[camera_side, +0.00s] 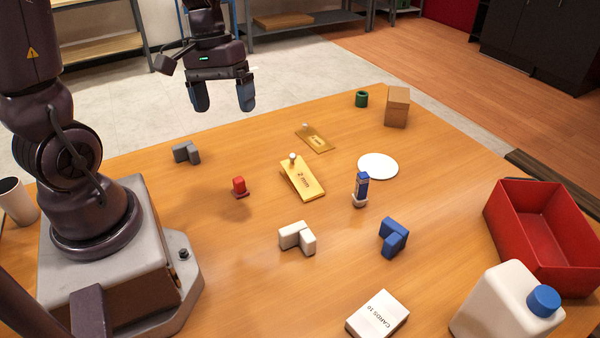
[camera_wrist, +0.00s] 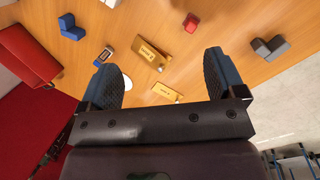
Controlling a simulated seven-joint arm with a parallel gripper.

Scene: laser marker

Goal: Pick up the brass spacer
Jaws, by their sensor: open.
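Two brass-coloured plates, each with a small pale knob at one end, lie flat near the middle of the table. The larger plate (camera_side: 303,182) is nearer the side camera, and the smaller plate (camera_side: 316,140) lies behind it. Their printed labels are too small to read, so I cannot tell which is the spacer. The wrist view also shows the larger plate (camera_wrist: 152,57) and the smaller plate (camera_wrist: 167,93) between my fingers in the picture. My gripper (camera_side: 222,104) is open and empty, high above the table's back left edge, apart from both plates.
A red piece (camera_side: 239,186) and grey block (camera_side: 187,152) lie left of the plates. White (camera_side: 297,238) and blue (camera_side: 393,237) blocks lie in front. A red bin (camera_side: 541,232) is far right.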

